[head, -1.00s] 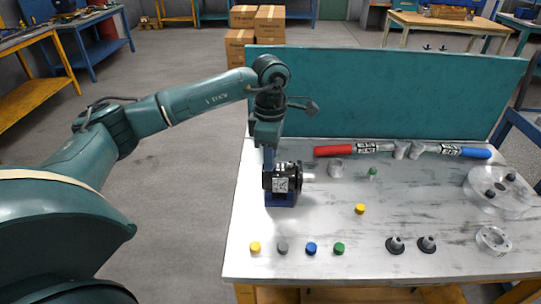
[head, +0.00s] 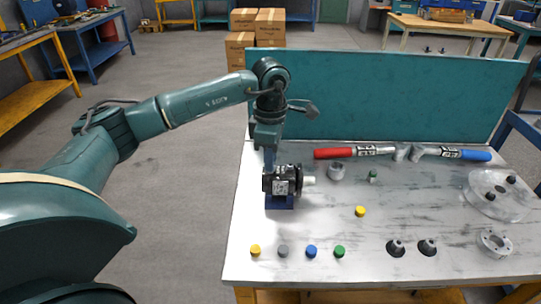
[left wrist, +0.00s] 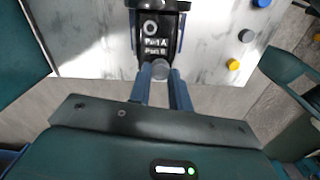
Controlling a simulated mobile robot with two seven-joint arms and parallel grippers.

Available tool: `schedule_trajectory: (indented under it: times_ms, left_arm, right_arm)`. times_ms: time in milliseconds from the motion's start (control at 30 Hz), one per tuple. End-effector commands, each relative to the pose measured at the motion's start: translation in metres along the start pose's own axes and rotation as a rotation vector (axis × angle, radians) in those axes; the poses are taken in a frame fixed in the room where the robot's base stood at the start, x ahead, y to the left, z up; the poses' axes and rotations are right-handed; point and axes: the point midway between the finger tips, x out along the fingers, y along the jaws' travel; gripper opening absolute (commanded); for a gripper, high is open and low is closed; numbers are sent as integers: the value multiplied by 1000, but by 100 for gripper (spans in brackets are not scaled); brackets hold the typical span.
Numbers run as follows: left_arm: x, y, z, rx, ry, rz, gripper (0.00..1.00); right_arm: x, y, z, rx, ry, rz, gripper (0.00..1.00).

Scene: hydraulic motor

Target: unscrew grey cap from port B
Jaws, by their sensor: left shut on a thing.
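The black hydraulic motor (head: 281,182) sits on a blue stand (head: 280,202) near the left side of the table. In the left wrist view, the motor (left wrist: 153,60) shows labels reading Port A and Port B, with an open ring-shaped port (left wrist: 151,28) above them. My left gripper (head: 269,163) reaches down at the motor's left end. In the left wrist view, my left gripper's fingers (left wrist: 161,80) are shut on a round grey cap (left wrist: 160,70) just below the Port B label. I cannot tell whether the cap is still threaded. My right gripper is not in view.
Yellow (head: 255,250), grey (head: 283,252), blue (head: 311,252) and green (head: 339,252) caps line the table's (head: 440,222) front. Another yellow cap (head: 360,211) lies mid-table. Red (head: 335,153) and blue (head: 470,154) handled tools lie before the teal panel (head: 400,95).

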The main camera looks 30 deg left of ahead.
Motion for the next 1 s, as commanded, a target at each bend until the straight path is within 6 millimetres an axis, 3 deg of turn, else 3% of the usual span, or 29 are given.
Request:
schedule_trajectory:
  times_ms: [133,400,833,1000]
  left_arm:
    - [-1,0,0,-65,0,-1,0]
    - [-2,0,0,-434,0,-1,0]
    - [-2,0,0,-527,0,0,0]
    - [-3,0,0,-735,0,-2,0]
  right_arm:
    - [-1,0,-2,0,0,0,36]
    - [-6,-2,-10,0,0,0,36]
    - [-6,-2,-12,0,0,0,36]
    - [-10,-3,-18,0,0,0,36]
